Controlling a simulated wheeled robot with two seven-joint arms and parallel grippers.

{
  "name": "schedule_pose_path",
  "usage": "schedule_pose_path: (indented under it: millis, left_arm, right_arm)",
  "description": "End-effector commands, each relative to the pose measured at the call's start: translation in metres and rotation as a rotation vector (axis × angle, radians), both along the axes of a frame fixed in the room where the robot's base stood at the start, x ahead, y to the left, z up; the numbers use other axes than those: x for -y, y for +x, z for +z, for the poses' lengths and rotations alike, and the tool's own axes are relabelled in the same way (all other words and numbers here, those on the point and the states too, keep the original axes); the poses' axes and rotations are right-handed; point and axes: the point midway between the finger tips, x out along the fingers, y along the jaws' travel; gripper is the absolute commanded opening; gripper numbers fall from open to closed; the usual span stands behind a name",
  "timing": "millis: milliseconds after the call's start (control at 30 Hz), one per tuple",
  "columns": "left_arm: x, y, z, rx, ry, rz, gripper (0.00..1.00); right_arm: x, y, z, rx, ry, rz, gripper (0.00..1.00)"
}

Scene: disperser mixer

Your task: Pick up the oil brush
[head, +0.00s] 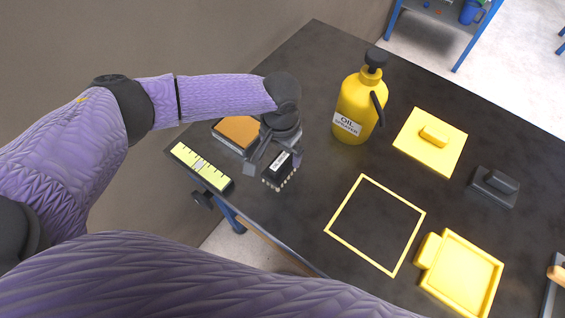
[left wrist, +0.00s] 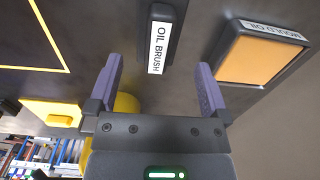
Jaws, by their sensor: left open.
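The oil brush (head: 277,172) is a small black block with a white label and pale bristles at its lower edge, on the dark table near its left edge. In the left wrist view the oil brush (left wrist: 160,38) shows its "OIL BRUSH" label. My left gripper (head: 273,163) is open over the brush. In the left wrist view the two purple fingers of my left gripper (left wrist: 159,65) stand apart, with the brush lined up between them and no finger seen touching it. My right gripper is not in view.
An orange-topped mould oil box (head: 238,131) is close beside the gripper, and a yellow level-like strip (head: 201,167) lies at the table edge. A yellow oil sprayer (head: 356,108) stands to the right. A yellow square frame (head: 341,203), yellow plate (head: 415,151) and yellow tray (head: 425,281) lie further right.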

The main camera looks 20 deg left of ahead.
Motion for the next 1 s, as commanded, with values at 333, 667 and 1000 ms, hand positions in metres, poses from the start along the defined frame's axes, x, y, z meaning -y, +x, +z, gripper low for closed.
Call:
schedule_pose_path:
  millis: [333,667,1000]
  left_arm:
    - [0.001,-0.005,-0.055,0.002,-0.001,-0.001,1.0]
    - [0.001,-0.005,-0.053,0.002,-0.001,-0.001,0.68]
    - [0.001,-0.005,-0.053,0.003,-0.001,-0.001,0.1]
  right_arm:
    - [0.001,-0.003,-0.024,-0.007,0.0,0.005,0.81]
    - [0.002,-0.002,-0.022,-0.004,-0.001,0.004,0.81]
    - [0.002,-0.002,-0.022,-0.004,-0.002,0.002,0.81]
